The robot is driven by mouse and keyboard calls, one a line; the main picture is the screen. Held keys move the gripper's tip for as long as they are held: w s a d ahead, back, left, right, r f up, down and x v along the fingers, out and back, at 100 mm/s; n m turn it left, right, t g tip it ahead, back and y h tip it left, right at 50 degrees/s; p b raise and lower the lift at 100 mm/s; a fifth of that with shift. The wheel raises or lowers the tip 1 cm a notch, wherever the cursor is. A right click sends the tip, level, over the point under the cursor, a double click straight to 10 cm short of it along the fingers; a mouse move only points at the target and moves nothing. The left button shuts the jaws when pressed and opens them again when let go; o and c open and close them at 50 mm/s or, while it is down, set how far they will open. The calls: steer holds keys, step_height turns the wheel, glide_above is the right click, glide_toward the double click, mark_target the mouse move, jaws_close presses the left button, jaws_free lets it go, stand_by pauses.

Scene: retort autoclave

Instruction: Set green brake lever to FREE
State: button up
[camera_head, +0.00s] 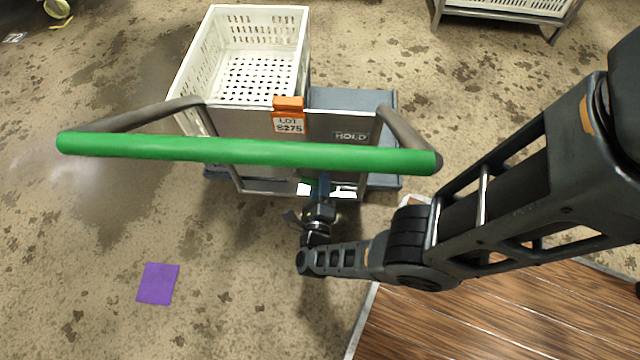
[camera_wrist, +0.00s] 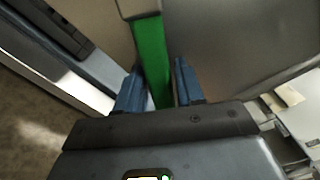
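The green brake lever (camera_wrist: 152,58) shows in the wrist view as a flat green bar that runs down between the two blue fingers of my gripper (camera_wrist: 159,88). A finger stands on each side of it, with what look like narrow gaps, so the gripper appears open around the lever. The lever's lower end is hidden behind the gripper body. In the head view my gripper (camera_head: 319,185) is low at the near side of the cart (camera_head: 240,128), below its green push handle (camera_head: 240,151). The lever is mostly hidden there. A plate on the cart reads HOLD (camera_head: 350,136).
A white perforated crate (camera_head: 242,52) stands on the cart, with an orange LOT tag (camera_head: 288,118) on the near panel. A purple square (camera_head: 158,284) lies on the floor at left. A wooden-topped surface (camera_head: 480,315) is at lower right.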

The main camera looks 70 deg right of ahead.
jaws_close()
steer(key=shift+f+m+b, duration=0.3)
steer(key=shift+f+b, duration=0.05)
steer(key=shift+b, duration=0.2)
steer(key=shift+w+a+m+b, duration=0.1)
steer(key=shift+w+m+b, duration=0.15)
steer(key=shift+m+b, duration=0.25)
steer(key=shift+o, duration=1.5)
jaws_free()
steer(key=shift+a, duration=0.1)
